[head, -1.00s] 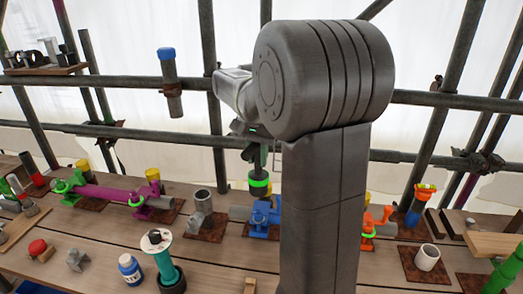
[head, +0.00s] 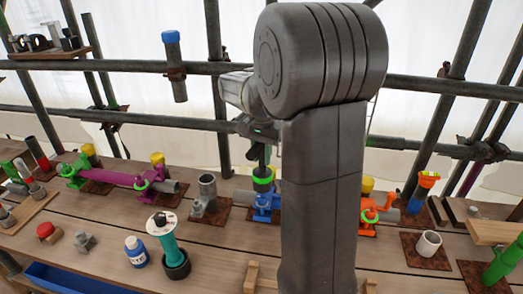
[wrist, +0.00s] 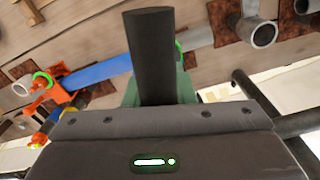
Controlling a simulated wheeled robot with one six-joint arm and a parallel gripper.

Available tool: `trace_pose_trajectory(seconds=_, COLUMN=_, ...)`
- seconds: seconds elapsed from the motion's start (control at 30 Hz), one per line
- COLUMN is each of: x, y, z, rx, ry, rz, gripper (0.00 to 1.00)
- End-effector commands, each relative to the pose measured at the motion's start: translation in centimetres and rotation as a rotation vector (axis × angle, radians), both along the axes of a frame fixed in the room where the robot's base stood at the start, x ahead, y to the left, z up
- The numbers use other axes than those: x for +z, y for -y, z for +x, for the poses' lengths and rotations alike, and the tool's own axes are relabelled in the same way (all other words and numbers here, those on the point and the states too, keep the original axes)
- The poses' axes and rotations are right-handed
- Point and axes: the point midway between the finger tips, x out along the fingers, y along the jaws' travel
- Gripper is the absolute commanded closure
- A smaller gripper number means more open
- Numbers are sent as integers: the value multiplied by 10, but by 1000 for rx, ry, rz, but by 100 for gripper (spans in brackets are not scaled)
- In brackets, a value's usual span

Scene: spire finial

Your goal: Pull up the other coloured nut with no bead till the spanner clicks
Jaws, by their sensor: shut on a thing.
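My gripper (head: 258,135) is shut on a dark green and black spanner, which hangs upright in the head view. The spanner (head: 262,160) has a bright green ring near its lower end. That end is at the top of the blue coupler (head: 262,206); whether it is seated on a nut there is hidden. In the wrist view the spanner's black shaft (wrist: 152,55) hides much of the work; the orange coupler (wrist: 60,96) is at left.
A bare grey fitting (head: 207,195) stands left of the blue coupler. A teal spool (head: 168,245), a blue bottle (head: 136,251) and a white cup (head: 428,243) stand on the planks. Scaffold tubes cross behind. My arm hides the bench just right of the blue coupler.

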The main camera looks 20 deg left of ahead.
Motion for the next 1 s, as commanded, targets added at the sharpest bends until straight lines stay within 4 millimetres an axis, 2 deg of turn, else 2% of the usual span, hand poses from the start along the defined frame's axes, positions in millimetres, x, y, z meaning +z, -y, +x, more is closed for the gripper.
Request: trace_pose_trajectory(seconds=1.0, x=-51, y=0, z=0, rx=0, ry=1, rz=0, gripper=100)
